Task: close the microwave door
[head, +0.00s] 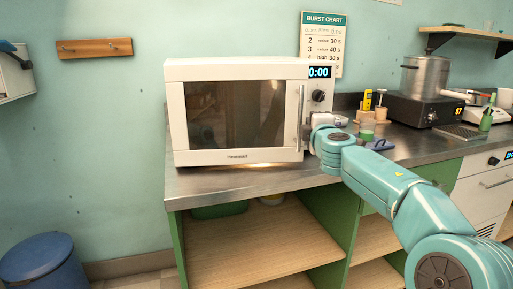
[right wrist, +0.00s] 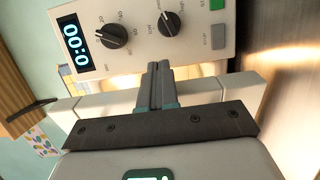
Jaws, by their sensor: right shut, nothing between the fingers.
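The white microwave (head: 240,72) stands on the metal counter. Its dark-windowed door (head: 235,115) has a vertical handle (head: 300,117) at the right. The door looks nearly flush with the front; I cannot tell whether a small gap remains. Warm light shows under its lower edge. My right gripper (head: 307,136) is at the right of the handle, by the lower control panel; its tips are hard to make out there. In the right wrist view the gripper (right wrist: 155,75) is shut and empty, pointing towards the control panel (right wrist: 190,50). Contact cannot be told. My left gripper is not in view.
A pot (head: 425,75) on a hot plate, small bottles and a blue item (head: 380,145) stand on the counter to the right. Open shelves (head: 265,245) lie below. A blue bin (head: 38,262) stands at the lower left. The space before the door is clear.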

